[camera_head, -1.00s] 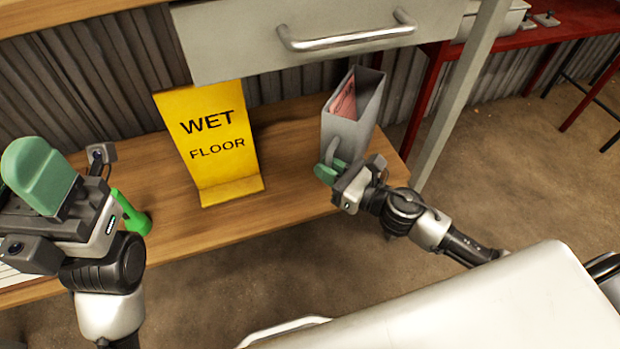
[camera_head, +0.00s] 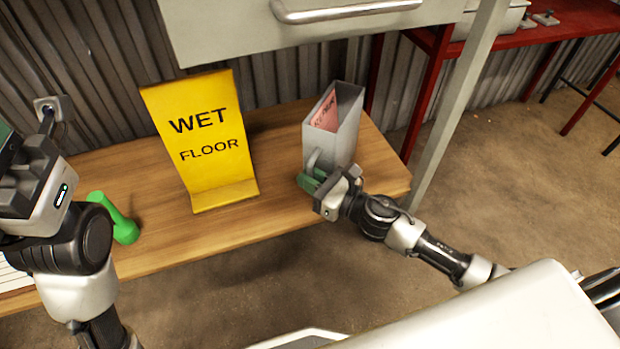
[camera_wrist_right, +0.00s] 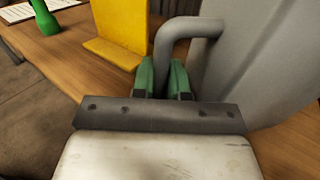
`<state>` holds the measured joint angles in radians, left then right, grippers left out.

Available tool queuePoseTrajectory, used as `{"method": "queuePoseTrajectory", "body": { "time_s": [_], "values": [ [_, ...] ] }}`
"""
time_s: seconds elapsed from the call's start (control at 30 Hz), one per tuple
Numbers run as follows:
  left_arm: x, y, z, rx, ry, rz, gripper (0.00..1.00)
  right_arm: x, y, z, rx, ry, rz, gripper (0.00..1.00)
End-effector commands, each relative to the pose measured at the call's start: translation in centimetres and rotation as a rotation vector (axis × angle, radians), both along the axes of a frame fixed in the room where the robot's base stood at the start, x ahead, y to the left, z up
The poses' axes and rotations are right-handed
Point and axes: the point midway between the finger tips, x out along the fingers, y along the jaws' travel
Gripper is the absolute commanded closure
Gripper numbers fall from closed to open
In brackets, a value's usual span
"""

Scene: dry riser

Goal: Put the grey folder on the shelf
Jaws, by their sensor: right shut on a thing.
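The grey folder (camera_head: 340,128) is an upright box file with an open top and pink papers inside. It stands at the right part of the wooden shelf (camera_head: 275,165); I cannot tell for sure whether its base touches the wood. My right gripper (camera_head: 312,180) is shut on the folder's grey handle, which also shows in the right wrist view (camera_wrist_right: 187,27) between the green fingers (camera_wrist_right: 162,78). My left gripper (camera_head: 5,145) is at the left edge of the head view, its fingers mostly cut off.
A yellow wet floor sign (camera_head: 205,140) stands left of the folder. A green object (camera_head: 117,218) is further left on the shelf. A grey drawer with a metal handle (camera_head: 345,12) overhangs the shelf. A grey post (camera_head: 455,110) rises at the right. Wood between sign and folder is clear.

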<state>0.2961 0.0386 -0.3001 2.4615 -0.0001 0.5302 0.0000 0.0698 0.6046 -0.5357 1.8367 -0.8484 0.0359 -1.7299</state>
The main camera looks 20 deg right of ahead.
Motion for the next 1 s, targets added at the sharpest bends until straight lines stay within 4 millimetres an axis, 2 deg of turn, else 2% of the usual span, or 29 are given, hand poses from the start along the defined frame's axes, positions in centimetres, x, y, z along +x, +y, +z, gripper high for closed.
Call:
{"method": "queuePoseTrajectory", "body": {
  "time_s": [0.07, 0.1, 0.27, 0.63, 0.77, 1.0],
  "values": [
    [-0.1, 0.0, -0.1, 0.000, -0.005, 0.001, 0.56, 0.0, 0.0, -0.3, 0.000, -0.001, 0.000, 1.00],
    [-0.1, 0.0, 0.0, 0.000, -0.010, 0.000, 0.56, 0.0, 0.0, -0.4, 0.001, 0.001, 0.000, 0.84],
    [-0.1, 0.0, 0.1, 0.001, -0.009, 0.000, 0.56, 0.0, 0.0, -0.3, 0.000, 0.001, 0.000, 0.60],
    [-0.1, 0.0, 0.4, 0.000, -0.008, -0.001, 0.56, -0.1, -0.1, 0.2, 0.000, 0.001, 0.000, 0.60],
    [0.0, 0.0, 0.1, -0.001, 0.003, -0.001, 0.56, -1.6, -1.0, -0.1, 0.002, 0.006, -0.001, 0.60],
    [0.2, 0.0, -0.2, -0.004, 0.014, -0.002, 0.56, -5.4, -3.8, -0.1, 0.000, 0.006, -0.002, 0.60]
  ]
}}
